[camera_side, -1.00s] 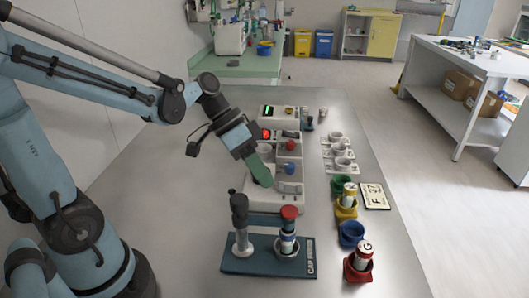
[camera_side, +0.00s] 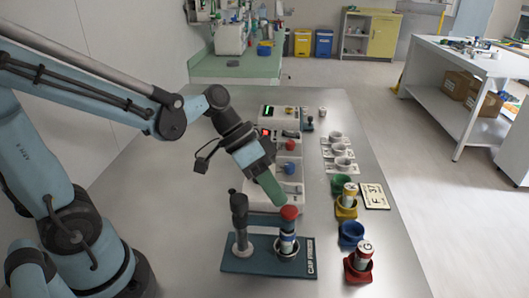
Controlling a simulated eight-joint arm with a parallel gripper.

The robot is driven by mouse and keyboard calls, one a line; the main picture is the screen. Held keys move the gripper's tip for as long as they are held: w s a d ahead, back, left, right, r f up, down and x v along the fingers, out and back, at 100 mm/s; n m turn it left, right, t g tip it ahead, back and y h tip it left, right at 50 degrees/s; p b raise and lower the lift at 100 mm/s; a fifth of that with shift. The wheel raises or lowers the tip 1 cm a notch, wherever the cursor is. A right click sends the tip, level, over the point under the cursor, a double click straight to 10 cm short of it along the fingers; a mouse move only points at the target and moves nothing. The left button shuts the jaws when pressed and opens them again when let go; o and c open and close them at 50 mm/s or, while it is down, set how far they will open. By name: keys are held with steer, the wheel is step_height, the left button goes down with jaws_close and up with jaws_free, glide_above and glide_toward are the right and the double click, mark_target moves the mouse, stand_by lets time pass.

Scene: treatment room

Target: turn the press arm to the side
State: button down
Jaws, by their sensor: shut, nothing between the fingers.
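The cap press stands on a teal base (camera_side: 240,262) lettered on its right side, at the front of the table. Its teal press arm (camera_side: 263,218) runs from the dark-topped post (camera_side: 239,215) on the left to the red-topped head (camera_side: 289,213) on the right. My gripper (camera_side: 277,202), with green fingers, is shut and empty. It points down and right, its tips just behind and left of the red top. I cannot tell whether they touch it.
White devices (camera_side: 289,170) with coloured knobs stand behind the press. The table's left part is clear.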

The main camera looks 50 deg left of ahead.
mark_target(282, 214)
steer(key=shift+s+d+m+g, duration=0.1)
steer(key=shift+d+m+g, duration=0.25)
steer(key=shift+m, duration=0.25)
steer(key=d+m+g, duration=0.1)
steer(key=s+m+g, duration=0.1)
steer(key=m, duration=0.1)
steer(key=shift+d+h, duration=0.3)
steer(key=shift+d, duration=0.05)
steer(key=shift+s+d+m+g, duration=0.2)
steer(key=shift+s+m+g, duration=0.05)
steer(key=shift+m+g, duration=0.1)
steer(key=shift+s+d, duration=0.35)
steer(key=shift+s, duration=0.55)
steer(key=shift+s+d, duration=0.35)
steer(key=shift+s, duration=0.55)
steer(key=shift+s+d, duration=0.35)
steer(key=shift+s, duration=0.7)
